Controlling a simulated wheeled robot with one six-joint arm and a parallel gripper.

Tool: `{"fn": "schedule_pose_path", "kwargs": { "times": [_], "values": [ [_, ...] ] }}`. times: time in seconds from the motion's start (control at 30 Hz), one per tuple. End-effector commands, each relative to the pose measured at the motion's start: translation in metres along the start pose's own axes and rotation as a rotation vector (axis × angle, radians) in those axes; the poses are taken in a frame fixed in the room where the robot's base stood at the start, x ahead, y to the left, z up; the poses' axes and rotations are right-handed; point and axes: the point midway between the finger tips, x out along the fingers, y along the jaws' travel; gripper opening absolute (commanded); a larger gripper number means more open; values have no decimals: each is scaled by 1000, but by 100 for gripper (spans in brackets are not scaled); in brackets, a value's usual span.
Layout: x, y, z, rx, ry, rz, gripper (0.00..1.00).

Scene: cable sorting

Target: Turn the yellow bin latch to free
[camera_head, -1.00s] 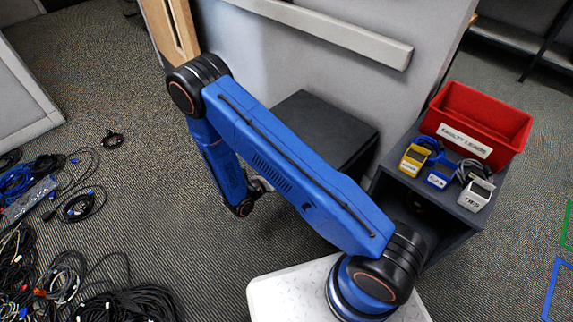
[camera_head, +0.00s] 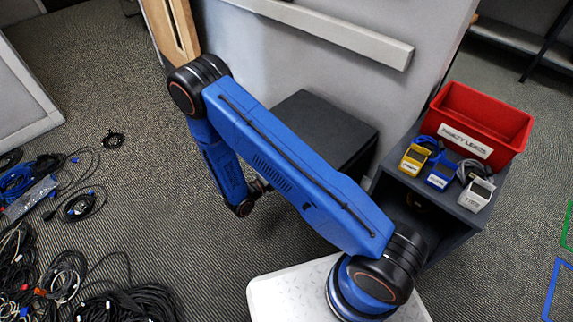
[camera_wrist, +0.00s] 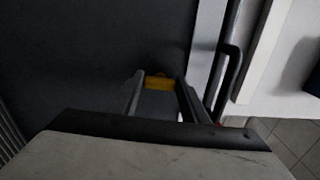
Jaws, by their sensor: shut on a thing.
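The yellow bin latch (camera_wrist: 158,83) is a small yellow piece against a dark surface in the wrist view. My gripper (camera_wrist: 160,80) has one dark finger on each side of it and is shut on it. The fingers partly frame the latch, and its exact turn angle cannot be made out. A dark box (camera_head: 325,125) stands by the grey partition there, partly behind my arm.
A dark shelf unit (camera_head: 462,217) at the right bears a red bin (camera_head: 480,112) and small yellow, blue and white labelled holders with cables. Cable heaps (camera_head: 60,270) lie on the floor at the left. A dark bar (camera_wrist: 228,70) runs right of my gripper.

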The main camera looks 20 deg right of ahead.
Motion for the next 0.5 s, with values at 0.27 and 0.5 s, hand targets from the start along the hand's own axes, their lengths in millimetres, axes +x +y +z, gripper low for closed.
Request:
{"fn": "schedule_pose_path", "kwargs": {
  "times": [0.27,0.5],
  "values": [
    [-1,1,1,-70,-3,1,18],
    [-1,1,1,-81,-3,2,18]
  ]
}}
